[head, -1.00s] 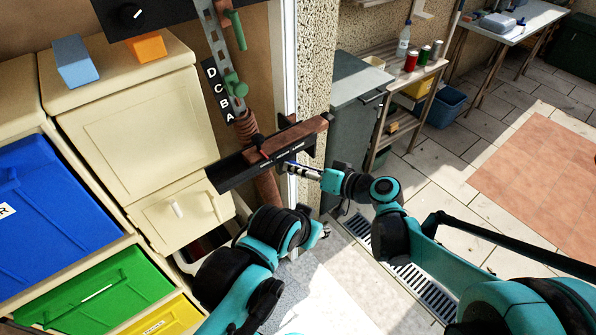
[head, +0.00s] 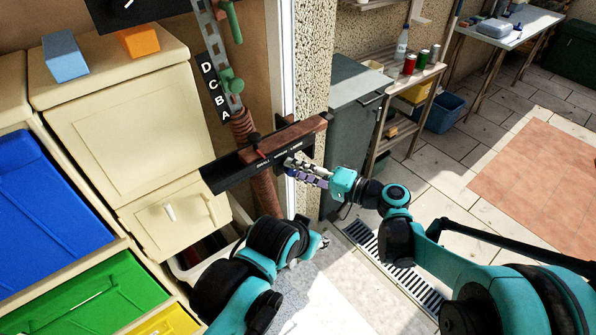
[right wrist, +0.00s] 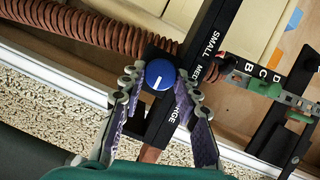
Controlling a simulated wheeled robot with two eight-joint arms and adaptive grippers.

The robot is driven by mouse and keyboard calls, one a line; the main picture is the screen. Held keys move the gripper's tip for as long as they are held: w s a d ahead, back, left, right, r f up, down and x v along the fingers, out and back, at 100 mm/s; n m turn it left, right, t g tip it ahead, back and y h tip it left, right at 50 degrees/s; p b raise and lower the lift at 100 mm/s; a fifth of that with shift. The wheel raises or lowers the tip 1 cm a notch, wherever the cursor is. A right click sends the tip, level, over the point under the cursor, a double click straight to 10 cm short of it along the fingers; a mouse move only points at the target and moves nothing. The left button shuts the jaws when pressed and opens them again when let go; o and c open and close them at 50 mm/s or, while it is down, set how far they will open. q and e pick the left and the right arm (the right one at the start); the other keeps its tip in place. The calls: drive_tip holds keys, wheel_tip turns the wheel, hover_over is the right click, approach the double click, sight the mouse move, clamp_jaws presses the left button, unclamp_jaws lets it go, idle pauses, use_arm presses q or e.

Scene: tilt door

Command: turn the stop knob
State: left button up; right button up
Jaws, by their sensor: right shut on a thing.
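A round blue knob (right wrist: 160,75) with a white pointer line sits on a dark plate beside the black bar (right wrist: 205,50) lettered SMALL, MED and a partly covered word. My right gripper (right wrist: 159,80) has its fingertips on both sides of the knob and is shut on it. In the head view my right gripper (head: 288,165) reaches the front face of the black bar (head: 229,174), and its fingers hide the knob. My left arm is at the lower middle; a small part of my left gripper (head: 318,243) shows at its end, too little to read its jaws.
A ribbed brown hose (head: 265,190) runs behind the bar. A rail with green handles (head: 231,83) and letters A to D stands above it. Cream cabinets with blue and green bins (head: 90,290) fill the left. A wooden shelf (head: 408,100) stands to the right.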

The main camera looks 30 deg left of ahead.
idle(0.4)
drive_tip(key=o, duration=1.2)
drive_tip(key=shift+a, duration=0.15)
drive_tip(key=shift+c, duration=0.2)
drive_tip(key=d+r, duration=0.1)
drive_tip(key=d, duration=1.1)
drive_tip(key=s+d+f+m+t+h, duration=0.1)
drive_tip(key=s+d+h, duration=0.3)
drive_tip(key=d, duration=0.7)
drive_tip(key=s+d+f+t+h, duration=0.3)
drive_tip(key=d+h, duration=0.4)
drive_tip(key=d, duration=0.4)
drive_tip(key=s+d+f+m+t+h, duration=0.1)
drive_tip(key=s+d+f+t+h, duration=0.2)
drive_tip(key=d, duration=0.9)
drive_tip(key=s+h, duration=0.1)
drive_tip(key=h, duration=0.1)
drive_tip(key=shift+s+f+m+h, duration=0.3)
drive_tip(key=shift+s+h, duration=0.1)
